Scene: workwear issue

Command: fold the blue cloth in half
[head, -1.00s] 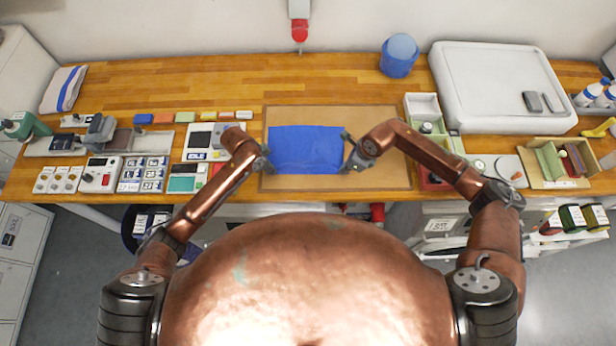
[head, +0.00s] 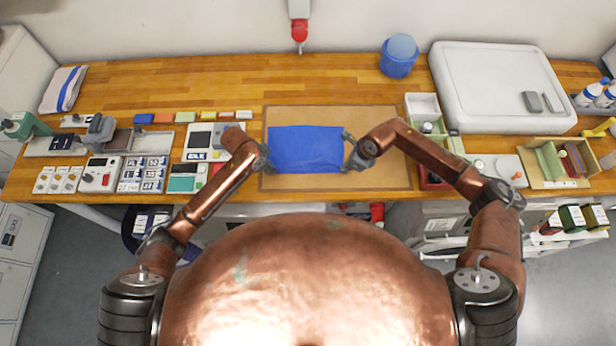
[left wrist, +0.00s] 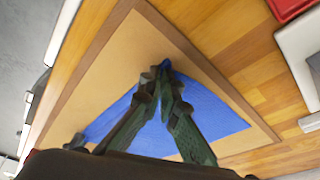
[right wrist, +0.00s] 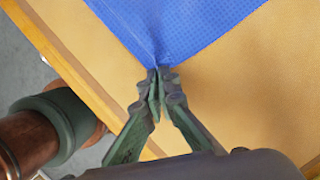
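The blue cloth (head: 305,150) lies on the tan mat (head: 395,177) as a wide rectangle, with slight creases near its front edge. My left gripper (head: 266,158) is at its left edge, towards the front. In the left wrist view the fingertips (left wrist: 164,72) are together over the cloth (left wrist: 215,112), which they appear to pinch; the pinch itself is partly hidden. My right gripper (head: 348,152) is at the right edge. In the right wrist view its fingertips (right wrist: 160,76) are shut on a corner of the cloth (right wrist: 180,28), with creases running from it.
A grey labelled device (head: 200,142) stands left of the mat and a parts tray (head: 423,107) stands right of it. A blue canister (head: 398,58) and a large white lid-like box (head: 500,85) are further back. The wood behind the mat (head: 280,80) is clear.

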